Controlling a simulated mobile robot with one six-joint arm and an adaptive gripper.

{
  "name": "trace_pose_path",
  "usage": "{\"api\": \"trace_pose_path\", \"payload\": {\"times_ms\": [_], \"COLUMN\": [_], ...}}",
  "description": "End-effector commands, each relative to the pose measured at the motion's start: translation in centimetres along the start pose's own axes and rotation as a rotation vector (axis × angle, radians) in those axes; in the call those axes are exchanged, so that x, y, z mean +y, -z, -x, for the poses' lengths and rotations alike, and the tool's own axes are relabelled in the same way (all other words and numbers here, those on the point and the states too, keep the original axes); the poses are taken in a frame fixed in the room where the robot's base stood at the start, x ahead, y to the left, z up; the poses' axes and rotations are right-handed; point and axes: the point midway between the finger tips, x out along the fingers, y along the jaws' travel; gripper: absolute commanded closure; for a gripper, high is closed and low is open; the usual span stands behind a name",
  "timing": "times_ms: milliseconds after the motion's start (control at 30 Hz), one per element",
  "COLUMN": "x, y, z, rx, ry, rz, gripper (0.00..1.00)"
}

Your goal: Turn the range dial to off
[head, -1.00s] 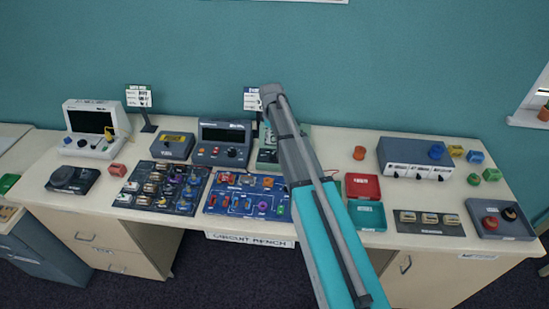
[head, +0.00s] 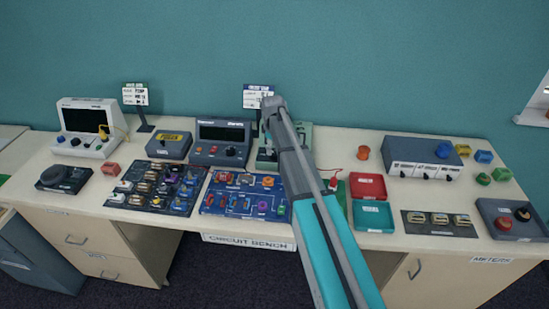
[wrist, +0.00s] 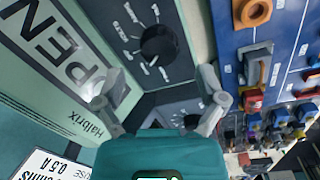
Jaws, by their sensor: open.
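The range dial (wrist: 160,44) is a round black knob on a dark panel ringed with white marks, seen in the wrist view. It belongs to a pale green Halbrix meter (wrist: 50,105) whose display reads OPEN. The meter also shows in the head view (head: 299,135), partly hidden behind my arm. My gripper (wrist: 160,82) is open and empty, its two fingers apart below the dial in the wrist picture. I see no contact with the dial. Which mark the dial points to is too small to tell.
A grey instrument (head: 222,140) with a dark display and knobs stands left of the meter. A blue circuit board (head: 226,208) lies in front. Red (head: 368,187) and teal (head: 373,215) trays lie to the right. A small sign (head: 258,96) stands behind.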

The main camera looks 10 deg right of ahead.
Motion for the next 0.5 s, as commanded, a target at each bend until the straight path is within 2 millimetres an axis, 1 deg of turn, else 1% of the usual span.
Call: {"api": "trace_pose_path", "payload": {"times_ms": [33, 200, 500], "x": [0.0, 0.0, 0.1], "y": [0.0, 0.0, -0.1], "z": [-0.8, -2.1, -3.5], "rx": [0.0, 0.0, 0.0], "ry": [0.0, 0.0, 0.0], "rz": [0.0, 0.0, -0.002], "gripper": [0.1, 0.1, 0.1]}}
